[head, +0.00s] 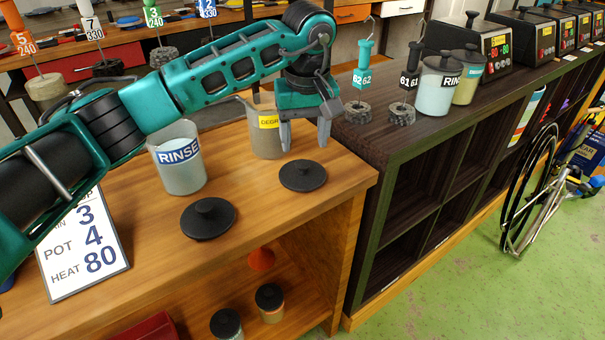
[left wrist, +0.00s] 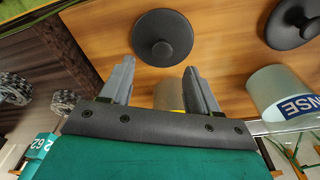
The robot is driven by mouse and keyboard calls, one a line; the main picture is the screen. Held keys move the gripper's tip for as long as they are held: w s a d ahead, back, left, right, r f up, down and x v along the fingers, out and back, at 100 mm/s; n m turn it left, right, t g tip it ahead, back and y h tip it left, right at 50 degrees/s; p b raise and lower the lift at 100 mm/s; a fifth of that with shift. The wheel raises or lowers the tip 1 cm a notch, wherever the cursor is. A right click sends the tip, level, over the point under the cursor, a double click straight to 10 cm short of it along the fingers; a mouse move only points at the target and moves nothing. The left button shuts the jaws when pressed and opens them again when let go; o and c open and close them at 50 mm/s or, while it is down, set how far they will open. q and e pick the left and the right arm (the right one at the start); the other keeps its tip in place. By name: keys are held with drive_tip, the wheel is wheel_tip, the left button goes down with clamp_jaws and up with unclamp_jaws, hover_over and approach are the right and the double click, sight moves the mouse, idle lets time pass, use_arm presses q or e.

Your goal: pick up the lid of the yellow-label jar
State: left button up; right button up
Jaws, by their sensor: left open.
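The yellow-label jar (head: 264,140), marked DEGR, stands open on the wooden bench, partly hidden by my left gripper (head: 304,147). A round black lid with a knob (head: 303,176) lies flat on the bench in front of it. This lid (left wrist: 162,38) also shows in the left wrist view, beyond my fingertips (left wrist: 158,68). My left gripper is open and empty, fingers pointing down, apart from the lid. A sliver of the yellow-label jar (left wrist: 168,95) shows between the fingers. My right gripper is in neither view.
A second black lid (head: 208,218) lies to the left, in front of the RINSE jar (head: 180,160). A number card (head: 83,248) stands at far left. A dark shelf unit (head: 400,150) adjoins the bench on the right, carrying hanging tools and lidded jars.

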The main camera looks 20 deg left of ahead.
sight(303, 163)
use_arm(q)
drive_tip(key=f, duration=0.5)
drive_tip(key=shift+a+f, duration=0.15)
drive_tip(key=shift+a, duration=0.05)
drive_tip(key=c, duration=1.1)
drive_tip(key=shift+r, duration=0.2)
